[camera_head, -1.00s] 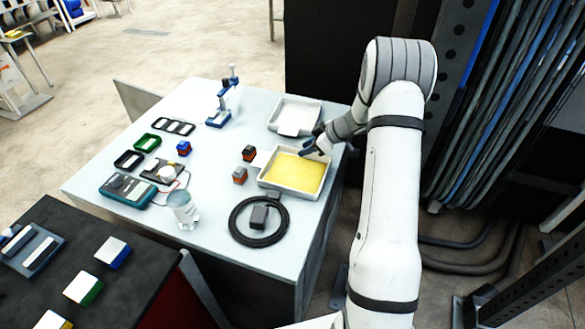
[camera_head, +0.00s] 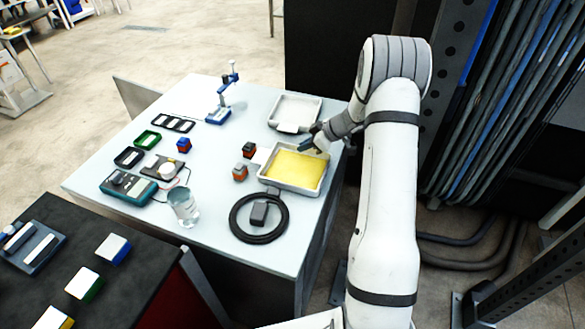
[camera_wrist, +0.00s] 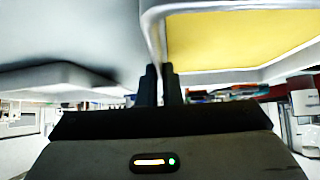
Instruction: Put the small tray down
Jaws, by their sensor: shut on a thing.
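The small tray, pale with a yellow floor, shows at the table's right side (camera_head: 269,183). It looks level, on or just above the table top; I cannot tell whether it touches. My gripper (camera_head: 310,146) is at its far wall, pointing left. In the wrist view, the dark fingers (camera_wrist: 160,85) are close together at the tray's pale wall (camera_wrist: 152,28), shut on it. The yellow floor fills the upper right there. The exact contact at the fingertips is partly hidden.
A white tray (camera_head: 316,104) lies just behind. A black cable coil (camera_head: 234,222) is close in front. Small cubes (camera_head: 240,172) lie to the left. A clear cup (camera_head: 184,208), a meter (camera_head: 128,187) and a blue stand (camera_head: 217,116) are farther left.

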